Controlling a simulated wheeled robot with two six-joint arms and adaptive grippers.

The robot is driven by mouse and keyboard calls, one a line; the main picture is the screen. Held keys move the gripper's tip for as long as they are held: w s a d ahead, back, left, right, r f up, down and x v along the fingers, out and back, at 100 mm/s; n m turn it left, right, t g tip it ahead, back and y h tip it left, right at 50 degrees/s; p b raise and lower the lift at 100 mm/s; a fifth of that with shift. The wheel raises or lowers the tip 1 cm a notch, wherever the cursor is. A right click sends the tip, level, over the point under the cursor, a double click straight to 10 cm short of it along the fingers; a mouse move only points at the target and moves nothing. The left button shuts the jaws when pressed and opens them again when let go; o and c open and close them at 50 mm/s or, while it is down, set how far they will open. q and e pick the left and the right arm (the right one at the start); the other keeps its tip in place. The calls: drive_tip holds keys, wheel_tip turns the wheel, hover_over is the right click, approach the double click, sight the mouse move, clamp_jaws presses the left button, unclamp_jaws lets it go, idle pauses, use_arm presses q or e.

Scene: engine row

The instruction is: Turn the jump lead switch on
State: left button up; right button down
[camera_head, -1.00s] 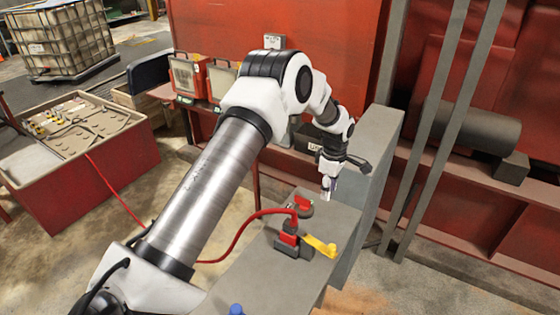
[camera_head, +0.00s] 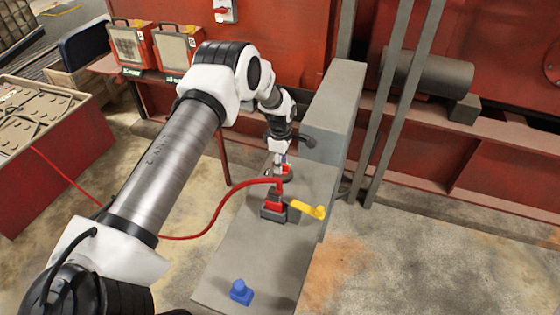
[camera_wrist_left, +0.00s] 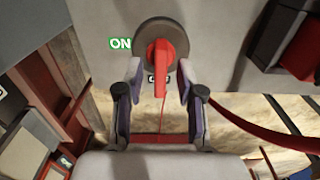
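The jump lead switch (camera_wrist_left: 160,58) is a red knob on a round grey base, on top of a grey block. In the left wrist view its red handle points down the picture. A green "ON" label (camera_wrist_left: 120,43) is left of it; a second label below is partly covered by the handle. My left gripper (camera_wrist_left: 160,75) is open, with a fingertip on each side of the handle; I cannot tell whether they touch it. In the head view my left gripper (camera_head: 281,160) is over the switch (camera_head: 287,172) and partly hides it. My right gripper is not in view.
A red cable (camera_head: 215,215) runs to a red-and-black connector (camera_head: 274,208) close in front of the switch. A yellow lever (camera_head: 308,209) sticks out beside it. A blue knob (camera_head: 241,291) is at the block's near end. A taller grey block (camera_head: 335,105) stands behind.

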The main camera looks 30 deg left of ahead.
use_arm(q)
drive_tip(key=shift+d, duration=0.25)
drive_tip(key=shift+c, duration=1)
drive_tip(key=shift+d+r, duration=0.1)
clamp_jaws()
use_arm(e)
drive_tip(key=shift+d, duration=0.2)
